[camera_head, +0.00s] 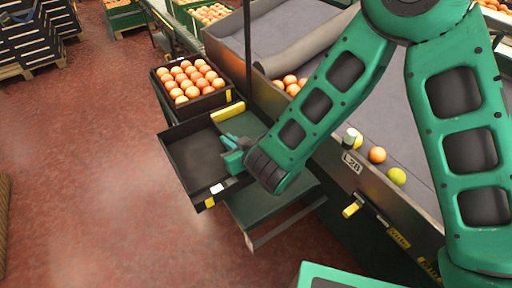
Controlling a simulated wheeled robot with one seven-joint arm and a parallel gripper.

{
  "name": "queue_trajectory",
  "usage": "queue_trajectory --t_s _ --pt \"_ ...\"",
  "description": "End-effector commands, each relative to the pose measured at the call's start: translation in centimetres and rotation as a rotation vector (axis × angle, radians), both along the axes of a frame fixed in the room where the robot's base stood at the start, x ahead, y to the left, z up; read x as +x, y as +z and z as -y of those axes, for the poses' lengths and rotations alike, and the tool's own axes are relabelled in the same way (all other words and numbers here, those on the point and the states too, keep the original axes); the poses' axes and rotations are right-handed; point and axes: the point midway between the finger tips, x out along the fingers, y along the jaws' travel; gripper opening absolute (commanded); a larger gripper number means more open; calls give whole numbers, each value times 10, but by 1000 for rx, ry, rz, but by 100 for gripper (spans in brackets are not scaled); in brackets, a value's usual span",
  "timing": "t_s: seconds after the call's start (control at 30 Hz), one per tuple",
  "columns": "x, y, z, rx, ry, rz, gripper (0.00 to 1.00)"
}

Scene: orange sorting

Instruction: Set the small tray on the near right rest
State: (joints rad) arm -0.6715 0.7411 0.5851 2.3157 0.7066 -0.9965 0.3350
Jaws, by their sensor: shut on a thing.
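The small tray (196,154) is black and open-topped, with no fruit visible in it. My gripper (232,157) is shut on its right side wall, and my wrist hides part of that side. The tray is at the left edge of the sorting table, in front of the tray full of oranges. A green shelf (262,212) shows below and to the right of it, partly hidden by the tray and my arm; it may be the near right rest. I cannot tell whether the tray touches anything beneath it.
A black tray of oranges (213,103) stands just behind. A dark vertical post (248,50) rises beside the table. The red floor at left is clear.

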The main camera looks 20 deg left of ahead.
Motion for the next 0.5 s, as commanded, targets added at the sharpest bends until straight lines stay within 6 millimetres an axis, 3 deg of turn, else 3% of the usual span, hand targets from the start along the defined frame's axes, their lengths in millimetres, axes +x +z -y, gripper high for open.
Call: queue_trajectory --t_s 0.5 --pt "8 0 9 1 -17 0 0"
